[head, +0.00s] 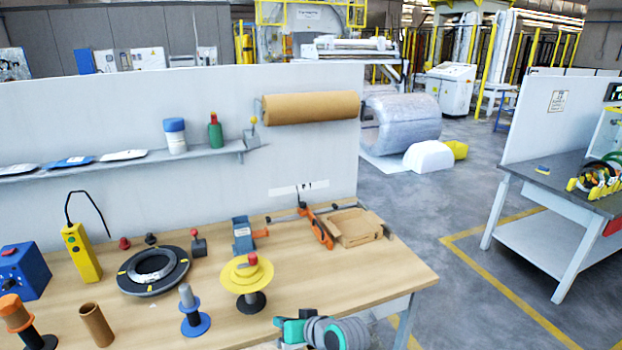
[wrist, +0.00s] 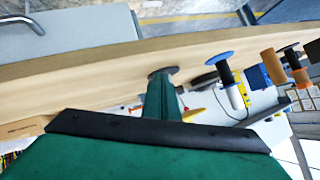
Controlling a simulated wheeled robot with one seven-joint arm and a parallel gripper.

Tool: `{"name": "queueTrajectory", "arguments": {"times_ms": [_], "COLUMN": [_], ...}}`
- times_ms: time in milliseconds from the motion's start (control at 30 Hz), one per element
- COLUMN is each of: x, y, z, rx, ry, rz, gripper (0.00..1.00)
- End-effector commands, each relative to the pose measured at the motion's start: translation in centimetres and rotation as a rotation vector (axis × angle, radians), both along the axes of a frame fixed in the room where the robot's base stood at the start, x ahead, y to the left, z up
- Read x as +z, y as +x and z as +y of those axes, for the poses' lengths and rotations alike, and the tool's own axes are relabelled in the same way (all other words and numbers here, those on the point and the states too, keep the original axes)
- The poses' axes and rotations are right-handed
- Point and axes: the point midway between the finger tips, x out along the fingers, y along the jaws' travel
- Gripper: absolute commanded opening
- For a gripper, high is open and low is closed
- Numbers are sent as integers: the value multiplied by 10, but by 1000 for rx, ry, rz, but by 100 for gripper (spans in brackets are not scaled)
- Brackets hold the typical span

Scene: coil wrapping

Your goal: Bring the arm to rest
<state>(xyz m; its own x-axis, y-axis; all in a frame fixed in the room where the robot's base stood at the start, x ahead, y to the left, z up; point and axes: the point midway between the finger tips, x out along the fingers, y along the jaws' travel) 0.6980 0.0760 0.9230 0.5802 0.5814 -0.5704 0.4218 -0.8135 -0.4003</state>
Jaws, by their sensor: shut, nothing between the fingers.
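My gripper shows in the wrist view as a green finger piece (wrist: 163,98) beyond a black bar and green housing; the fingers are together with nothing between them. In the head view my grey and teal arm is at the bottom centre, at the table's front edge, partly cut off by the frame. The yellow spool (head: 246,274) with a red knob stands upright on the wooden table (head: 345,285), just behind my arm. In the wrist view, which is upside down, its dark base (wrist: 163,71) shows by the fingertips, the rest partly hidden.
On the table stand a blue spool (head: 191,312), a brown tube (head: 96,325), a black ring (head: 153,270), a yellow handheld device (head: 82,252) and a cardboard tray (head: 354,227). A brown roll (head: 310,107) hangs on the back panel. Floor (head: 480,300) right of the table is clear.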

Motion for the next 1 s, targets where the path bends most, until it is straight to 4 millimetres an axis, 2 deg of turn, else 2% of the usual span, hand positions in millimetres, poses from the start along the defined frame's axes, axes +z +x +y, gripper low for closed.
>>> {"name": "queueTrajectory", "arguments": {"times_ms": [33,200,400,667,867,1000], "x": [-4,-14,-28,-55,-82,-98], "y": [-4,-15,-36,-78,-127,-168], "z": [15,44,61,66,58,46], "rx": [-18,-103,-213,-361,-487,-566], "ry": [44,159,251,315,316,287], "rz": [-19,-87,-141,-187,-217,-238], "gripper": [0,0,0,0,0,0]}}
